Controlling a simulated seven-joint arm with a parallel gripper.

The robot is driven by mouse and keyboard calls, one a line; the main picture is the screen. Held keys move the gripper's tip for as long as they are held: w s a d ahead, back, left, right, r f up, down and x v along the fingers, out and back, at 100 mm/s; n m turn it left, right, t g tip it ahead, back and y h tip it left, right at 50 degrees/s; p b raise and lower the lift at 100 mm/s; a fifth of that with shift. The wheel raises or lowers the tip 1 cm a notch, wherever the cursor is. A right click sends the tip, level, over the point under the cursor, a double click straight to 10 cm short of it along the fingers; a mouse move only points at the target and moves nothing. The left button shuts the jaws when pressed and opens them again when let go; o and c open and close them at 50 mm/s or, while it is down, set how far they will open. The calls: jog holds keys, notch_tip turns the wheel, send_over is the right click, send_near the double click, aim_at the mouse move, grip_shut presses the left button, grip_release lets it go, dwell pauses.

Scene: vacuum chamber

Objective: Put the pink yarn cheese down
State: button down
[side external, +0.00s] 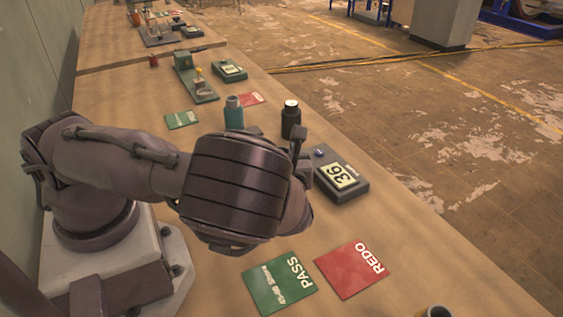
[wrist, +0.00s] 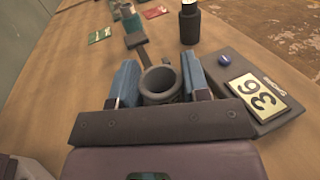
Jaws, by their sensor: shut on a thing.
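I see no pink yarn cheese in either view. In the wrist view my gripper (wrist: 160,76) has its two blue fingers on either side of a grey, hollow, open-topped cylinder (wrist: 161,83), and is shut on it. In the side view my wrist hides the fingers and the held cylinder. Whether the cylinder touches the table is hidden. A dark box with a display reading 36 (side external: 341,176) is just right of my gripper; it also shows in the wrist view (wrist: 257,97). A green PASS card (side external: 279,284) and a red REDO card (side external: 351,270) lie flat on the table.
A teal bottle (side external: 234,113) and a black bottle (side external: 291,119) stand beyond my gripper. Farther back are a green fixture (side external: 196,82), another display box (side external: 229,70) and small cards. A round container (side external: 435,312) is cut off at the bottom edge.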

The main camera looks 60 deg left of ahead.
notch_tip(320, 180, up, 7)
jog(key=s+d+f+m+t+h, duration=0.25)
jog(key=s+d, duration=0.25)
jog(key=d, duration=0.5)
jog(key=s+d+r+m+t+h, duration=0.2)
jog(key=s+d+r+t, duration=0.2)
jog(key=s+d+r, duration=0.15)
jog(key=w+d+f, duration=0.6)
jog(key=w+f, duration=0.7)
jog(key=shift+w+d, duration=0.15)
jog(key=shift+w, duration=0.1)
jog(key=shift+y, duration=0.25)
jog(key=c, duration=0.6)
grip_release()
jog(key=shift+f, duration=0.1)
